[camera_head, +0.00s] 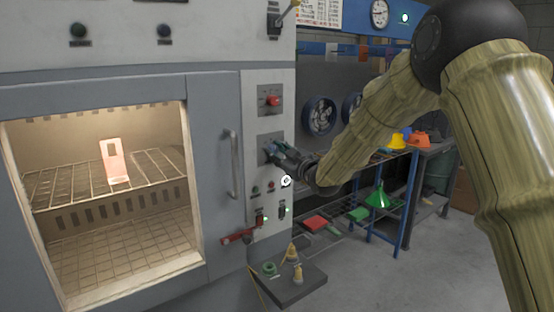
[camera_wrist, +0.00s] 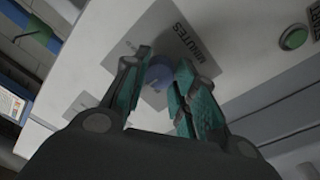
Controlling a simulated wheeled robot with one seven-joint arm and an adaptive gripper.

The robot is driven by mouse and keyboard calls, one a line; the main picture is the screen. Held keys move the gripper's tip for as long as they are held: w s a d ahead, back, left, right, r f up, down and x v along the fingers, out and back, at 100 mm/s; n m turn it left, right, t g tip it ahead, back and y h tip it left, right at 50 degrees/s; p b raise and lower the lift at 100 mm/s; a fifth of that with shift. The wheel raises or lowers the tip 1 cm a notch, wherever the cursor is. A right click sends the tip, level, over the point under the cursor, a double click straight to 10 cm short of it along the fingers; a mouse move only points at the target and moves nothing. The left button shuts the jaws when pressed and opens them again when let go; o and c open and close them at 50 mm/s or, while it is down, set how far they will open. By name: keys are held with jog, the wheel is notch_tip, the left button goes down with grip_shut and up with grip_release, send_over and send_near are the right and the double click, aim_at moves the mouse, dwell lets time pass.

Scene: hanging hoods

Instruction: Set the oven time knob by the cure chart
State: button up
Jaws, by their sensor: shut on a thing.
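The time knob (camera_wrist: 158,75) is a round bluish knob on a grey plate marked MINUTES (camera_wrist: 192,42) in the wrist view. My gripper (camera_wrist: 160,84) has its teal-padded fingers shut on the knob, one on each side. In the head view my gripper (camera_head: 274,151) is at the lower grey plate of the oven's control panel (camera_head: 256,192), and its fingers hide the knob. The knob's pointer and scale cannot be read. The oven (camera_head: 215,150) has a lit window with a pinkish piece (camera_head: 115,160) on a rack. A white printed chart (camera_head: 315,14) hangs at the top, too small to read.
A red knob (camera_head: 272,101) sits just above on the panel. A red-handled lever (camera_head: 240,234) and small switches are below it. A dark shelf (camera_head: 291,290) with small parts juts out at the bottom. A blue-framed bench (camera_head: 403,200) with coloured hoods stands at the right.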

jog(key=shift+n, duration=0.3)
jog(key=o, duration=1.1)
jog(key=shift+c, duration=0.2)
jog(key=shift+s+d, duration=0.1)
jog(key=shift+s, duration=0.05)
jog(key=v, duration=1.1)
jog(key=shift+s+d, duration=0.25)
jog(key=shift+s, duration=0.05)
jog(key=shift+f, duration=0.1)
